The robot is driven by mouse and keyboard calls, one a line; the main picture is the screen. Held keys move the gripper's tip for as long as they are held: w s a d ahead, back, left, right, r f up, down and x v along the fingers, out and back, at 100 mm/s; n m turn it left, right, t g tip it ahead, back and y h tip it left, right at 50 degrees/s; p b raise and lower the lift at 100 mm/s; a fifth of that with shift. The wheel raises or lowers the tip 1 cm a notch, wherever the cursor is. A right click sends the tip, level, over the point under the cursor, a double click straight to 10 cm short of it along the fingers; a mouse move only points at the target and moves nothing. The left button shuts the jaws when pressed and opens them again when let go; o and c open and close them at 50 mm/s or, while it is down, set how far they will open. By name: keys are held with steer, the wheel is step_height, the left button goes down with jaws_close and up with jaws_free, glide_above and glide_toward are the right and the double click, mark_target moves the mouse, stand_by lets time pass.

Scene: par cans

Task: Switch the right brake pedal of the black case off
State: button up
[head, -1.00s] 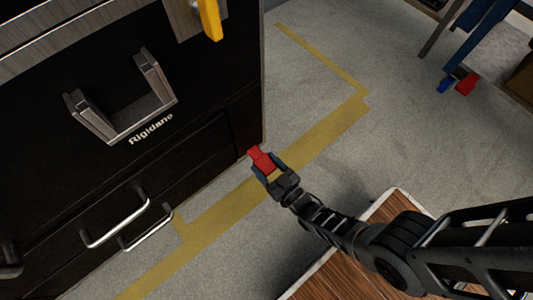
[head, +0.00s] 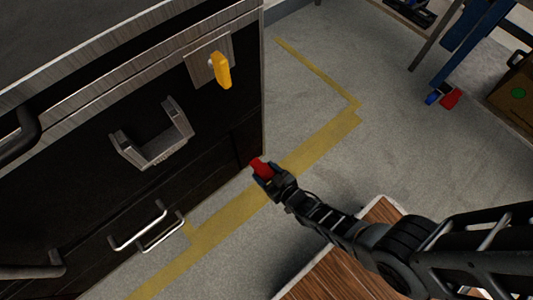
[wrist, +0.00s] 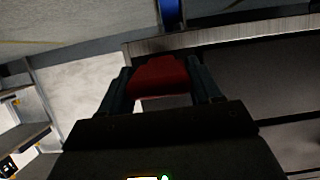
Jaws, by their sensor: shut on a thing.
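The black case (head: 220,150) stands at the left of the head view, with a metal handle on its front. The red brake pedal (head: 259,166) is at the foot of its right front corner. My gripper (head: 264,172) is shut on this pedal from the front right. In the wrist view the red pedal (wrist: 160,74) sits between the two dark fingers of my gripper (wrist: 160,90). The pedal's mount and caster are hidden, and I cannot tell its exact tilt.
A yellow lever (head: 221,70) juts from the case's upper front. Two bar handles (head: 140,230) stick out lower down. A wood-topped surface (head: 330,262) lies under my arm. A blue-legged stand with another red pedal (head: 451,98) is at upper right. Floor between is clear.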

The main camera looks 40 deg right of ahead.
steer(key=shift+r+g+p, duration=0.5)
steer(key=shift+g+p, duration=0.1)
steer(key=shift+p, duration=0.15)
steer(key=shift+f, duration=0.1)
steer(key=o, duration=1.4)
steer(key=shift+w, duration=0.1)
steer(key=shift+o, duration=0.2)
steer(key=p+v, duration=0.4)
steer(key=v, duration=0.4)
steer(key=shift+p, duration=0.35)
